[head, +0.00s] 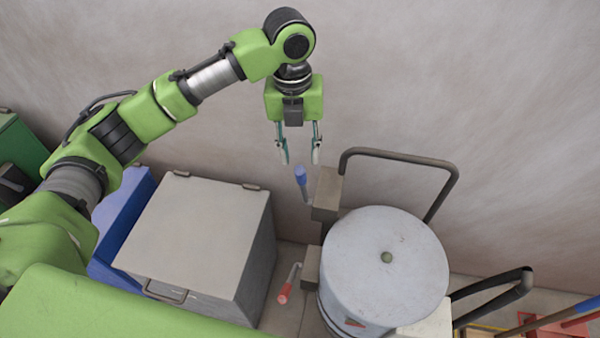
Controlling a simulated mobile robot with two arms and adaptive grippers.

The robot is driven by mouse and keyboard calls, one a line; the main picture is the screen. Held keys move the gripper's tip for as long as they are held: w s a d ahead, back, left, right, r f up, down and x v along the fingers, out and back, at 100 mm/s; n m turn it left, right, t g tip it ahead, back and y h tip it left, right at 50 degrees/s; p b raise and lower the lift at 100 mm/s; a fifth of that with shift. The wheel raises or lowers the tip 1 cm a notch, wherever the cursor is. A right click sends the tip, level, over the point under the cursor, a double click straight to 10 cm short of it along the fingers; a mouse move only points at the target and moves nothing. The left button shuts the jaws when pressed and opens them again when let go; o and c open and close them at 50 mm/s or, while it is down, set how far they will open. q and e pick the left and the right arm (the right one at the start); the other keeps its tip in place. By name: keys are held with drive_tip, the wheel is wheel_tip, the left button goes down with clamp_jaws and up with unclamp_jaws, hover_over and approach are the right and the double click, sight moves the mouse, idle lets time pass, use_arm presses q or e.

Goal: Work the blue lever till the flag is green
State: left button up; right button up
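The blue-handled lever (301,176) sticks up from a brown block (327,190) at the back left of a round grey drum (370,245). My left gripper (299,155) points down just above the blue handle. Its two fingers are apart, one to each side above the handle's top, with nothing between them. No contact with the handle shows. My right gripper is not in view.
A red-handled lever (285,292) hangs from a lower block at the drum's left. A grey lidded box (195,235) stands left, beside a blue bin (122,220). A dark bent pipe (405,158) rises behind the drum, near the wall. Red and blue handles lie at lower right.

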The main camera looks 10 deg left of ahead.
sight(301, 184)
use_arm(q)
drive_tip(key=f+p, duration=0.1)
drive_tip(key=f, duration=0.3)
drive_tip(key=f+p, duration=0.1)
drive_tip(key=f, duration=0.4)
drive_tip(key=shift+w+d+f, duration=0.15)
drive_tip(key=shift+w, duration=0.05)
drive_tip(key=shift+f, duration=0.15)
clamp_jaws()
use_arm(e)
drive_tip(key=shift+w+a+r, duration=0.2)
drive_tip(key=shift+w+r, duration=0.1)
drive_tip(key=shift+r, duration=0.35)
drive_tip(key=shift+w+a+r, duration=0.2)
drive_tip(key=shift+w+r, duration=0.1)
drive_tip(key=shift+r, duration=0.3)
